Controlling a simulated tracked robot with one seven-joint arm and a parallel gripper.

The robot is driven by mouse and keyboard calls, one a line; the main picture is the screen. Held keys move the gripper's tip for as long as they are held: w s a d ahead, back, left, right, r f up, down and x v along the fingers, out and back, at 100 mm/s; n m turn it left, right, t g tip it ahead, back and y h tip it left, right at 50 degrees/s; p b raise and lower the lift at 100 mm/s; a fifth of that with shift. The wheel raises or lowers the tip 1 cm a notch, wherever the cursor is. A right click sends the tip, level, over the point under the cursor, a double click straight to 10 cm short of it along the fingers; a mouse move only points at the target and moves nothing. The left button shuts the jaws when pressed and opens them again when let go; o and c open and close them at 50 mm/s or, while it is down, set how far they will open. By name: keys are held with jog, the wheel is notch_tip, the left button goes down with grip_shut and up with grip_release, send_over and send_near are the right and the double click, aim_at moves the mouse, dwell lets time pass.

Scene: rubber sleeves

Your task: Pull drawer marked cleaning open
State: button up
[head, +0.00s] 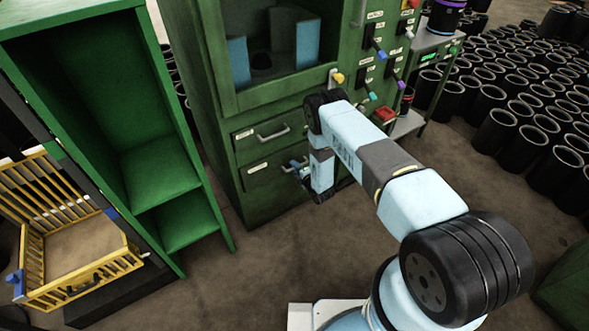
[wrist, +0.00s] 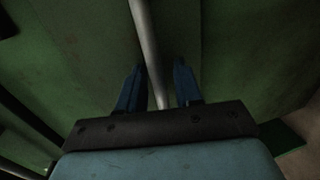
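A green cabinet has two drawers on its front in the head view. The upper drawer (head: 262,139) has a grey bar handle (head: 272,133) and a small white label. The lower drawer (head: 262,172) also has a white label (head: 257,167). Both labels are too small to read. My gripper (head: 299,168) is at the right part of the lower drawer, whose handle is hard to make out there. In the wrist view, a grey handle bar (wrist: 147,40) runs between the two blue fingers of my open gripper (wrist: 158,82), with gaps at its sides. Both drawers look shut.
A green open shelf unit (head: 160,175) stands left of the cabinet, with a yellow slatted crate (head: 45,195) beyond it. Coloured levers (head: 372,97) line the cabinet's right side. Many black sleeves (head: 497,130) fill the right floor. Floor before the drawers is clear.

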grip_shut()
dwell(0.3)
dwell(0.3)
